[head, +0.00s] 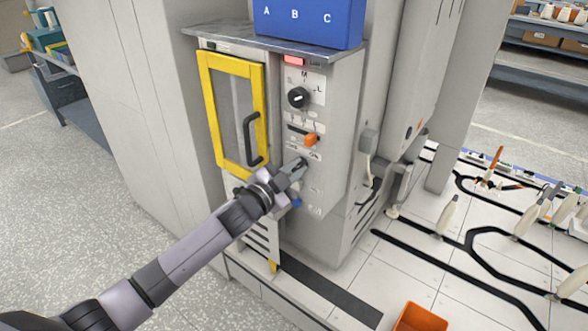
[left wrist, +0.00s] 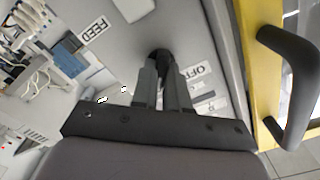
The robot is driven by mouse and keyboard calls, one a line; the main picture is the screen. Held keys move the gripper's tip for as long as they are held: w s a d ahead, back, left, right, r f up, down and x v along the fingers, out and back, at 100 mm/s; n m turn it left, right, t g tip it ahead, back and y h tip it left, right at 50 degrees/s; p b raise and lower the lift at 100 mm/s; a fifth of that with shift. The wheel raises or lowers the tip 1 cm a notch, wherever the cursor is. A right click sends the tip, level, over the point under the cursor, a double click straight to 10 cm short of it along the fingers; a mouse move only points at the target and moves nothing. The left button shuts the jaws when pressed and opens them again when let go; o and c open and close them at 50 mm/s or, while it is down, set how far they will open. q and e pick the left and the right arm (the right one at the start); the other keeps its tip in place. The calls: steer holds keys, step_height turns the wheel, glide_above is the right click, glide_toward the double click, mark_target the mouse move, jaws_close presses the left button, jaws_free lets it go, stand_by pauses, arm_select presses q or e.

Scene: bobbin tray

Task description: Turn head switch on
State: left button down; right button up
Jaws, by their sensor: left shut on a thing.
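The control panel (head: 313,186) is on the front of a grey machine, right of a yellow-framed door. My left gripper (head: 299,165) is at the panel's middle, below an orange lever. In the left wrist view the left gripper (left wrist: 161,66) is shut on a small black switch (left wrist: 159,54), with its fingers on both sides of it. A label reading OFF (left wrist: 196,70) is right of the switch there, and a FEED label (left wrist: 97,27) is to the upper left. In the head view my gripper hides the switch, and its exact setting cannot be told. My right gripper is not in view.
The yellow door (head: 209,110) has a black handle (head: 250,140) close to my wrist. A blue box (head: 310,22) is on top. An orange bin (head: 420,318) stands at the bottom.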

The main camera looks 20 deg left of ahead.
arm_select(q)
steer(key=c, duration=1.1)
jaws_free()
steer(key=shift+r, duration=0.1)
steer(key=shift+c, duration=0.2)
steer(key=shift+d, duration=0.1)
steer(key=v, duration=0.7)
steer(key=s+f+n+g+y+p, duration=0.2)
steer(key=s+f+n, duration=0.3)
steer(key=s, duration=0.8)
steer(key=s+f+n+g+y+p, duration=0.2)
steer(key=s+f+n+g+p, duration=0.1)
steer(key=s+f, duration=0.7)
steer(key=s+n+g, duration=0.1)
steer(key=s, duration=0.3)
steer(key=shift+f+n+g, duration=0.2)
steer(key=shift+n+g, duration=0.1)
steer(key=shift+n, duration=0.1)
